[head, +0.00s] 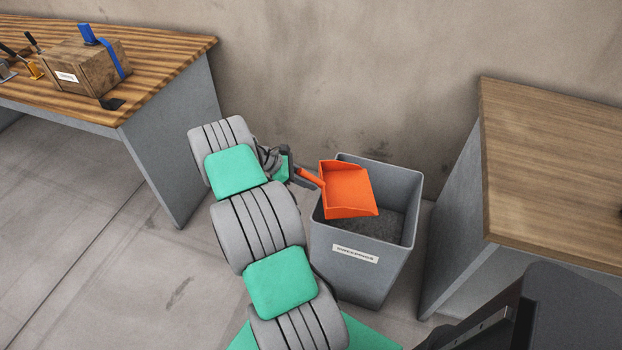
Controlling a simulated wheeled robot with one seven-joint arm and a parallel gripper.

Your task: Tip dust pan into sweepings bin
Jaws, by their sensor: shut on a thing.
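The orange dust pan (348,191) is over the open top of the grey sweepings bin (352,277). Its open edge points right and toward the front of the view, and no sweepings show on it. My gripper (301,175) is shut on the dust pan's handle, just left of the bin's rim.
Another wooden-topped table (560,170) stands at the right, close to the bin. The wall is behind the bin. Floor at left is clear.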

